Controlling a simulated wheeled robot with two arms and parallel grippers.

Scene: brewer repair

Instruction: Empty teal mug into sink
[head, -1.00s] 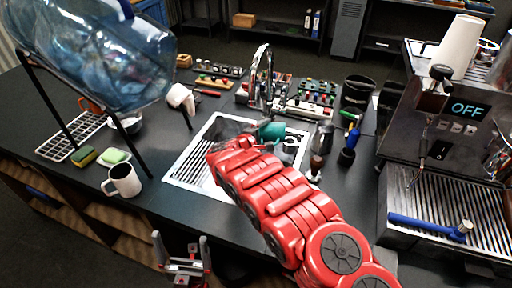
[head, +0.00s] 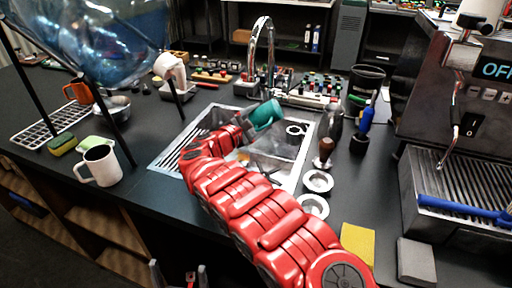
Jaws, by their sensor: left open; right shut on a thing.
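The teal mug (head: 264,114) is tilted over the sink (head: 283,158), below the chrome faucet. My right gripper (head: 246,124) is shut on it; its fingers are mostly hidden behind the red arm and the mug. I cannot see the inside of the mug. My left gripper (head: 178,274) shows only its fingertips at the bottom edge, apart and empty, in front of the counter.
A white mug (head: 101,166) and a sponge (head: 62,144) stand at the left by the bottle stand. The faucet (head: 262,50) rises behind the sink. A tamper (head: 325,152) and metal rings lie right of the sink. The espresso machine (head: 465,120) fills the right side.

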